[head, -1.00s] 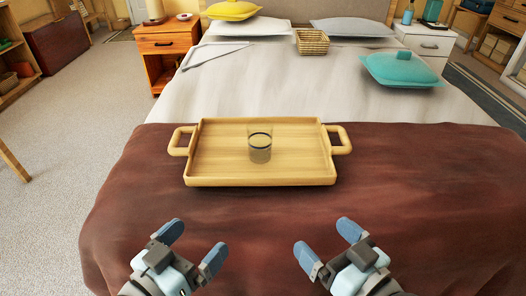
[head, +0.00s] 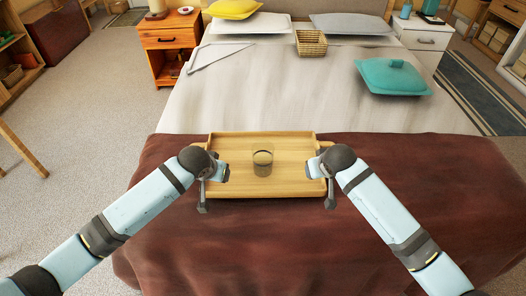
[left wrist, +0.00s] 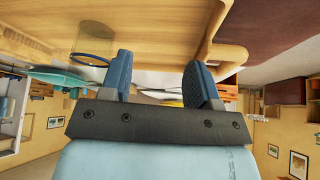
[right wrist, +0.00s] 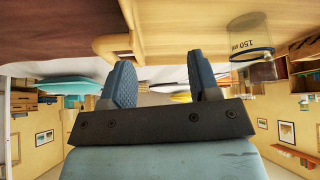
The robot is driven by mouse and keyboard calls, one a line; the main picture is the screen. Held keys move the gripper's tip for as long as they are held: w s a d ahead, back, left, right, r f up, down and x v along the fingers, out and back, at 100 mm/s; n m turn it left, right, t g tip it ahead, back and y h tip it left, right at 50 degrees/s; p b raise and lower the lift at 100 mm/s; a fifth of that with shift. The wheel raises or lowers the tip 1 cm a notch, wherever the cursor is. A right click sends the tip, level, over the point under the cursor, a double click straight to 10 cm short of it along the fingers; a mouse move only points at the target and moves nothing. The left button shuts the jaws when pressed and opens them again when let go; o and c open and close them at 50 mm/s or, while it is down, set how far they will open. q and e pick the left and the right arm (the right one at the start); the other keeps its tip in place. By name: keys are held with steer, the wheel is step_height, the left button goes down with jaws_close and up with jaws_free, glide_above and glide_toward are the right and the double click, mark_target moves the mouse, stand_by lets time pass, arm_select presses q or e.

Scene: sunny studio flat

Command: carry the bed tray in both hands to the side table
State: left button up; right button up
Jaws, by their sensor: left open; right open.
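The light wooden bed tray (head: 265,190) lies on the brown blanket at the near part of the bed. A clear glass (head: 263,160) with a dark ring stands upright on it. My left gripper (head: 214,180) is at the tray's left end, and my right gripper (head: 319,180) is at its right end. My arms mostly hide the handles in the head view. In the left wrist view the open fingers (left wrist: 160,78) are close to the tray's side and left handle (left wrist: 230,52). In the right wrist view the open fingers (right wrist: 160,80) are close to the right handle (right wrist: 112,45). Contact is unclear.
A teal cushion (head: 394,77) and a wicker basket (head: 311,43) lie farther up the bed. An orange-wood nightstand (head: 168,42) stands left of the bed, a white one (head: 424,40) right. Carpet to the left (head: 85,120) is mostly clear.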

arm_select(q)
steer(key=w+a+r+n+g+y+p, duration=0.1)
steer(key=w+a+r+n+y+p, duration=0.1)
steer(key=w+a+r, duration=0.4)
steer(key=w+a+y, duration=0.1)
steer(key=a, duration=0.1)
steer(key=shift+w+a+y, duration=0.2)
steer(key=shift+a+y, duration=0.2)
arm_select(e)
steer(key=w+d+r+m+g+h, duration=0.1)
steer(key=w+d+r+m+h, duration=0.1)
steer(key=w+d+r, duration=0.3)
steer(key=shift+w+d+r+g+h, duration=0.25)
steer(key=shift+w+d+g+h, duration=0.15)
steer(key=shift+w+d+h, duration=0.15)
arm_select(q)
steer(key=x, duration=1.3)
steer(key=shift+f, duration=0.45)
arm_select(e)
steer(key=x, duration=1.4)
steer(key=shift+a, duration=0.1)
arm_select(q)
steer(key=shift+c, duration=0.2)
arm_select(e)
steer(key=shift+c, duration=0.2)
arm_select(q)
jaws_close()
arm_select(e)
jaws_close()
steer(key=shift+r, duration=0.1)
